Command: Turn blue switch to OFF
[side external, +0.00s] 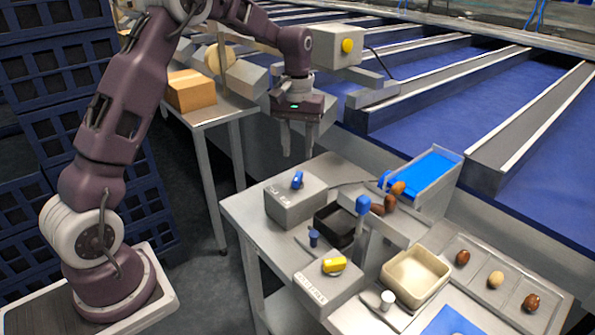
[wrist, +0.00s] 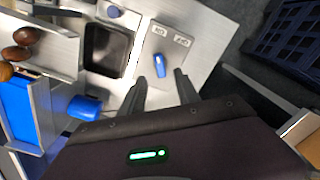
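The blue switch (side external: 297,180) is a small blue lever on top of a grey box (side external: 296,206) on the table. In the wrist view the blue switch (wrist: 160,66) points roughly along the box, tilted slightly. Two small pale labels (wrist: 171,35) lie beyond it on the box top; their lettering is too small to read surely. My gripper (side external: 299,150) is open and empty, pointing down above the box and apart from it. In the wrist view the switch shows between the fingertips of my gripper (wrist: 160,80).
A black tray (side external: 337,228) stands beside the box, with a blue-topped post (side external: 363,204) close by. A yellow switch (side external: 334,265) sits on another grey box. A small blue conveyor (side external: 425,175) with dates and a beige bin (side external: 416,274) are to the right.

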